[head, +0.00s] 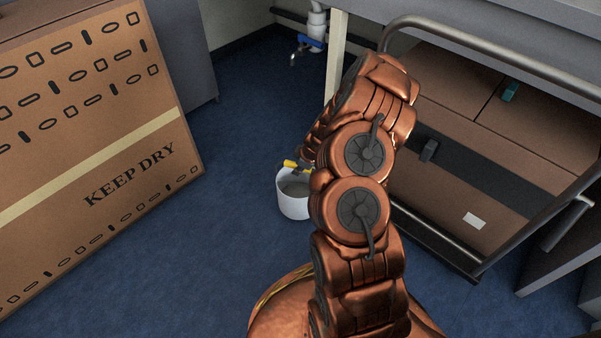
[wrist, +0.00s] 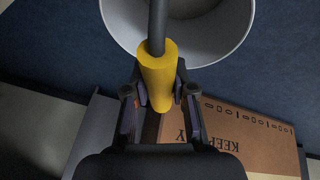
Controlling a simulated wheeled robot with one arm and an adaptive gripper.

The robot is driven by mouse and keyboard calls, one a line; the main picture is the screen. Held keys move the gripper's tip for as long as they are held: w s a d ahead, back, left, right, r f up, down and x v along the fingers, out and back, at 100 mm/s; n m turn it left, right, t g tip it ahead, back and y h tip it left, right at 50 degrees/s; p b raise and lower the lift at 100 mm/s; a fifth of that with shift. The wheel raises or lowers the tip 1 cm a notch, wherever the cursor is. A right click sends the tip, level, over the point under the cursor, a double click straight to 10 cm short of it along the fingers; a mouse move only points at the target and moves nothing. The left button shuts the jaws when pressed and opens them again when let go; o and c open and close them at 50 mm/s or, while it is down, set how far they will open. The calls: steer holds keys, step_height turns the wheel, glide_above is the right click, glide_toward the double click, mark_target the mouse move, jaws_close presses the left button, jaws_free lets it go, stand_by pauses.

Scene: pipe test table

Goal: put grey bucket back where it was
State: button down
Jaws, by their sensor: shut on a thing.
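The grey bucket (head: 293,208) looks pale, nearly white, and is upright in the middle of the head view, left of my arm. In the wrist view, its rim and grey inside (wrist: 205,40) show at the top. Its handle has a yellow grip (wrist: 157,78). My gripper (wrist: 155,95) is shut on this yellow grip, with one finger on each side. In the head view my arm hides most of my gripper and part of the bucket's right side. I cannot tell whether the bucket's base touches the floor.
A large KEEP DRY cardboard box (head: 85,150) stands at the left. A cart with a metal rail (head: 480,45) carries brown boxes (head: 445,175) at the right. A pipe with a blue valve (head: 310,43) is at the back. Blue floor (head: 235,150) is clear around the bucket.

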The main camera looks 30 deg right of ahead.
steer(key=shift+w+d+f+b, duration=0.2)
steer(key=shift+f+b, duration=0.15)
steer(key=shift+f, duration=0.2)
steer(key=shift+w+d+f+b, duration=0.1)
steer(key=shift+d+f+b, duration=0.1)
steer(key=shift+f+b, duration=0.3)
steer(key=shift+w+d+f+b, duration=0.1)
steer(key=shift+d+f+b, duration=0.1)
steer(key=shift+f, duration=0.55)
steer(key=c, duration=1)
jaws_free()
steer(key=shift+o, duration=0.2)
